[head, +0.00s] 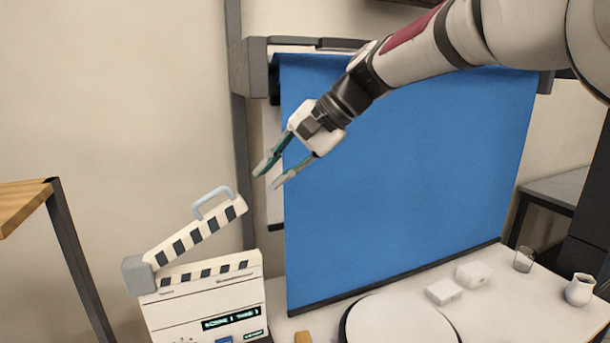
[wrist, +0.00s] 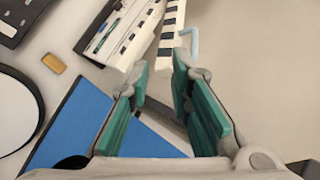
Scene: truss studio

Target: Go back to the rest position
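My gripper (head: 272,176) is raised in the air, in front of the left part of the blue backdrop and above and to the right of the clapperboard. Its two green-padded fingers are apart with nothing between them; they also show in the wrist view (wrist: 165,78). The white clapperboard (head: 205,307) stands at the lower left with its striped top arm (head: 195,237) tilted open. A light blue handle (head: 213,199) sits on that arm. In the wrist view the clapperboard (wrist: 118,32) is beyond the fingertips, apart from them.
The blue backdrop (head: 410,190) hangs behind my arm. On the white table (head: 510,318) are a round white disc (head: 400,322), two small white blocks (head: 444,291), a glass (head: 523,259) and a white jug (head: 579,290). A wooden shelf (head: 22,203) juts in at left.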

